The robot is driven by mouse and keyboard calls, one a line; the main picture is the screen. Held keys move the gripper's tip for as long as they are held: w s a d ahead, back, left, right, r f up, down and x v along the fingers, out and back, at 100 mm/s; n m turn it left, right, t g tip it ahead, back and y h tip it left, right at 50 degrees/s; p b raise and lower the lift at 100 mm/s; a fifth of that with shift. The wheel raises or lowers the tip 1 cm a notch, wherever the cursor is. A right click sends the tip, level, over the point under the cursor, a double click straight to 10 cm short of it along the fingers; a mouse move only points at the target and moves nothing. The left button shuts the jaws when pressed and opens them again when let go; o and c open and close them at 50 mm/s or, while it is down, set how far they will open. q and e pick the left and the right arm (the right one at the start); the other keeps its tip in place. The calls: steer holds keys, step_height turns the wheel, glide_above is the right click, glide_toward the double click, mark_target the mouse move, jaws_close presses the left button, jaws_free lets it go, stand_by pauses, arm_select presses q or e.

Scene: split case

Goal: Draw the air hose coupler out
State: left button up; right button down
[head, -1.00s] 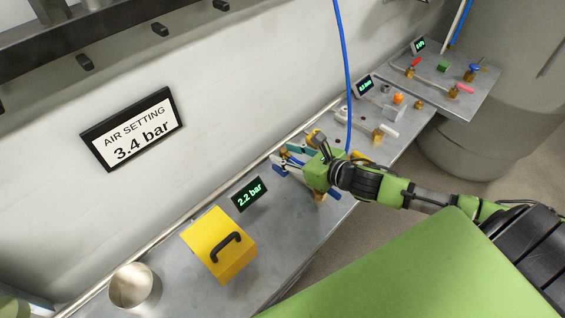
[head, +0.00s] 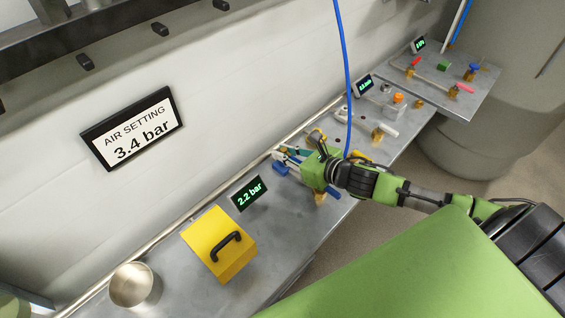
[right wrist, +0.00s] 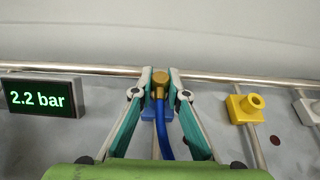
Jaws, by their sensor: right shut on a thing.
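The air hose coupler, a brass piece (right wrist: 160,78) on a blue hose (right wrist: 163,128), stands between the fingertips of my right gripper (right wrist: 160,88) in the right wrist view. The fingers are shut on it. A blue block (right wrist: 149,114) shows just behind and below it; I cannot tell whether the coupler touches it. In the head view my right gripper (head: 286,161) is over the bench by the 2.2 bar display (head: 249,193), and it hides the coupler. The blue hose (head: 344,80) hangs from above behind my right arm. My left gripper is not in view.
A yellow socket (right wrist: 246,107) stands right of the gripper in the wrist view. The bench also bears a yellow box with a handle (head: 220,245) and a metal cup (head: 132,286). A wall sign (head: 131,130) reads 3.4 bar. Further benches with fittings stretch away to the right.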

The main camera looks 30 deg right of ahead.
mark_target(284, 150)
steer(key=shift+w+r, duration=0.1)
steer(key=shift+r, duration=0.15)
stand_by(0.8)
steer(key=shift+p, duration=0.4)
steer(key=shift+r, duration=0.2)
steer(key=shift+r+p, duration=2.15)
steer(key=shift+p, duration=0.05)
steer(key=shift+f, duration=0.1)
